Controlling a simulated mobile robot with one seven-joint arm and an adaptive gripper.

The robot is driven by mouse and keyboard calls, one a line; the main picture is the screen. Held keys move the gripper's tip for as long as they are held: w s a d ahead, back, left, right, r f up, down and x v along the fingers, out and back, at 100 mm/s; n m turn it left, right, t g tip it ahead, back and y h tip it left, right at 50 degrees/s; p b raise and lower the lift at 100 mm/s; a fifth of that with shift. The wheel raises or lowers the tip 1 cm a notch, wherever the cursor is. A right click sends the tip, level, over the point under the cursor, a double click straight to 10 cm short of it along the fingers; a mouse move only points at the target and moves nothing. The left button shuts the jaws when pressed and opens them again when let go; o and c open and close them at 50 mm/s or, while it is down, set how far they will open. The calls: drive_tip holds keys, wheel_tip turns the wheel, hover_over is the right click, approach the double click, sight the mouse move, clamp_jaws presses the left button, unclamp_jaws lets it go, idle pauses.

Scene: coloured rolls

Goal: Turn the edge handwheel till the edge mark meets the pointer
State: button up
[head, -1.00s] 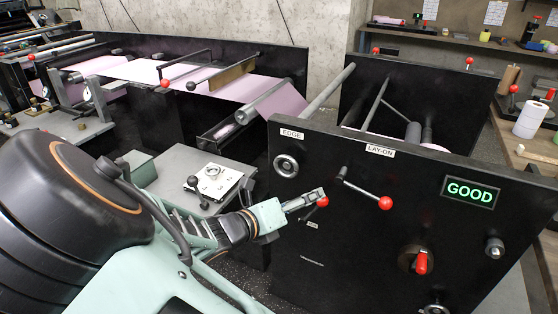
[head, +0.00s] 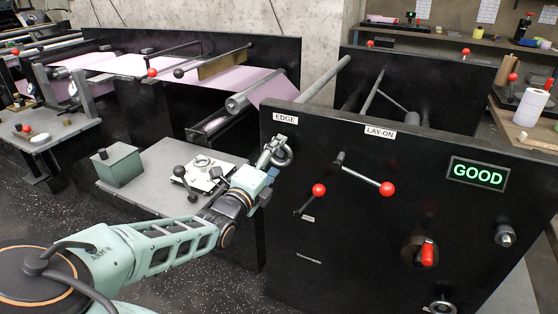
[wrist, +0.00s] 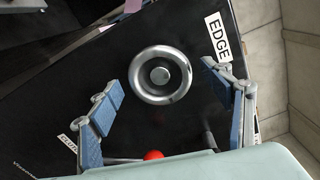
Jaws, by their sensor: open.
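The edge handwheel (head: 283,156) is a small shiny metal wheel on the black side panel, below the white EDGE label (head: 285,118). My gripper (head: 268,152) is at the wheel in the head view and covers its left part. In the wrist view the whole wheel (wrist: 160,75) shows with its round hub, between and beyond the two blue-padded fingers of my open gripper (wrist: 172,112). The fingers look apart from the rim, and nothing is held. I cannot make out the edge mark or the pointer in either view.
A red-knobbed lever (head: 318,190) sits just below and right of the wheel. The LAY-ON lever (head: 387,188) is further right. A green lit GOOD sign (head: 477,174) is on the panel. A grey table (head: 140,198) with a small device stands left of the panel.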

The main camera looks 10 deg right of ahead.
drive_tip(key=shift+x, duration=1.1)
drive_tip(key=c, duration=1.1)
drive_tip(key=shift+r, duration=0.1)
drive_tip(key=shift+c, duration=0.2)
drive_tip(key=m+p, duration=0.3)
drive_tip(key=p, duration=0.1)
drive_tip(key=shift+d+r+m, duration=0.1)
drive_tip(key=shift+r+m, duration=0.05)
drive_tip(key=shift+m, duration=0.25)
drive_tip(key=m+p, duration=0.2)
drive_tip(key=m, duration=0.2)
drive_tip(key=shift+m+p, duration=0.3)
drive_tip(key=shift+p, duration=0.05)
drive_tip(key=m, duration=0.4)
drive_tip(key=shift+f+p, duration=0.2)
drive_tip(key=shift+p, duration=0.1)
drive_tip(key=shift+m+b, duration=0.55)
drive_tip(key=shift+m, duration=2.15)
